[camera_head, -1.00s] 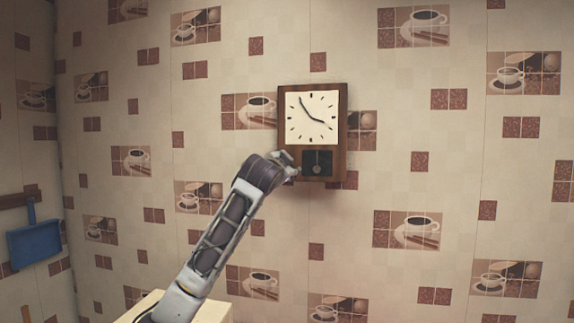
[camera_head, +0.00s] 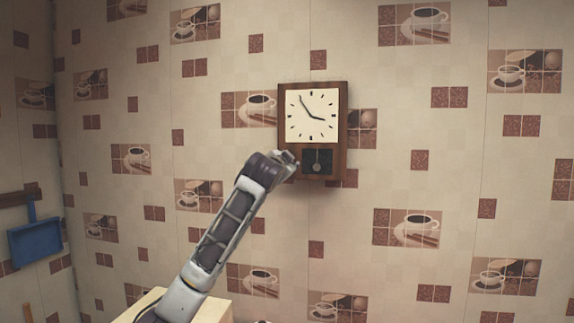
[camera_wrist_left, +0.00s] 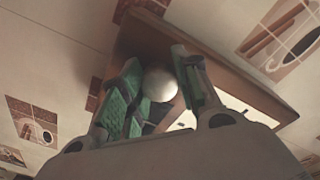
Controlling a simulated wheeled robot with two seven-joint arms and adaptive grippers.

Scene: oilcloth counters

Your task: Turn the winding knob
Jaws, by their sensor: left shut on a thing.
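A brown wooden wall clock (camera_head: 341,130) with a white square face hangs on the wall. A small pendulum shows in a dark window below the face. My left gripper (camera_head: 290,158) is at the clock's lower left side. In the left wrist view, a round pale winding knob (camera_wrist_left: 159,84) sits between the green-padded fingers of my left gripper (camera_wrist_left: 160,90), which are shut on it. The wooden clock case (camera_wrist_left: 225,70) is behind the knob. In the head view the knob is hidden by the gripper. My right gripper is not in view.
The wall (camera_head: 450,140) carries coffee-cup tiles and is otherwise flat and clear around the clock. A blue dustpan (camera_head: 35,240) hangs at the far left. A pale yellow surface (camera_head: 215,308) lies below my left arm.

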